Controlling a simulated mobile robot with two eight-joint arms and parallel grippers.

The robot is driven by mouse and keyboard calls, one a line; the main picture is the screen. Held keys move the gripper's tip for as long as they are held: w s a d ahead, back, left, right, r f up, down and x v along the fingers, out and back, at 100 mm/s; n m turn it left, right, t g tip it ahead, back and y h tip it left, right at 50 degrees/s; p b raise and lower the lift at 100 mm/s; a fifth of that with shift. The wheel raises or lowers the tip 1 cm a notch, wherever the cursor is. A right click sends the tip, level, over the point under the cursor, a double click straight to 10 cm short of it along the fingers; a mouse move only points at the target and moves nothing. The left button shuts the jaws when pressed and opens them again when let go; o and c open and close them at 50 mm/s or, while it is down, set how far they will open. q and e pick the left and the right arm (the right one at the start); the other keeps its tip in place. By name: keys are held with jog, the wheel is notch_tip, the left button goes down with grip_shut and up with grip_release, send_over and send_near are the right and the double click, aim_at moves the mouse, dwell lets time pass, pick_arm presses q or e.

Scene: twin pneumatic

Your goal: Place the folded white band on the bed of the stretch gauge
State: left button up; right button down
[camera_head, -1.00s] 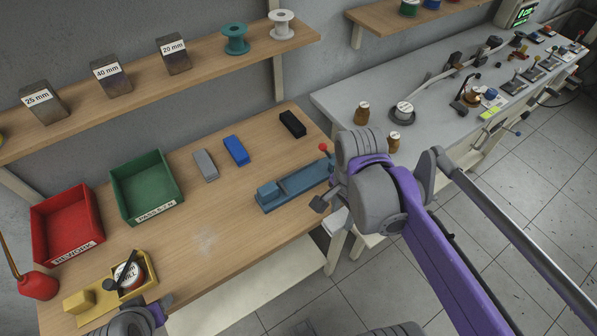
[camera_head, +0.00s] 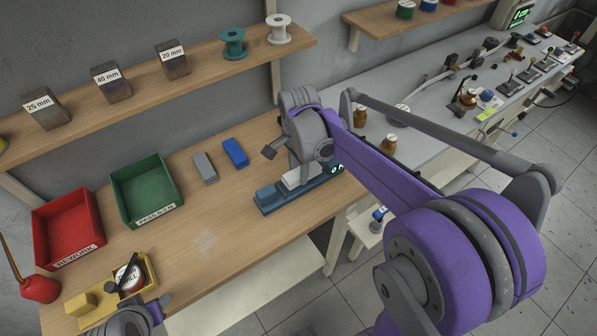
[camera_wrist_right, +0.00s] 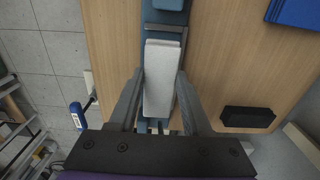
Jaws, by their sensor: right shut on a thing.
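The folded white band (camera_wrist_right: 158,78) is a pale flat strip between the two fingers of my right gripper (camera_wrist_right: 160,75), which is shut on it. In the head view the white band (camera_head: 297,178) shows below my right wrist, over the blue stretch gauge (camera_head: 268,201). In the right wrist view the band lies lengthwise over the gauge (camera_wrist_right: 163,22), its far end near a grey crossbar. I cannot tell whether it touches the bed, which it and the gripper largely hide. My left gripper (camera_head: 146,314) is partly in view at the bottom left; its fingers are unclear.
Grey (camera_head: 205,168) and blue (camera_head: 235,153) blocks lie left of the gauge. A black block (camera_wrist_right: 248,117) lies on the wooden table beside it. Green (camera_head: 147,190) and red (camera_head: 68,227) bins and a yellow fixture (camera_head: 82,304) stand further left. The table's middle is clear.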

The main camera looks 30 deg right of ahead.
jog(key=shift+f, duration=0.75)
pick_arm(q)
jog(key=shift+s+f+b, duration=0.25)
jog(key=shift+f+b, duration=0.05)
jog(key=shift+f, duration=0.1)
pick_arm(e)
jog(key=shift+s+f, duration=0.2)
jog(key=shift+f, duration=0.25)
jog(key=shift+c, duration=1.7)
grip_release()
jog(key=shift+s, duration=0.1)
pick_arm(q)
jog(key=shift+s, duration=0.1)
pick_arm(e)
jog(key=shift+a, duration=0.1)
pick_arm(q)
jog(key=shift+w, duration=0.2)
pick_arm(e)
jog(key=shift+w+f, duration=0.1)
jog(key=shift+w, duration=0.1)
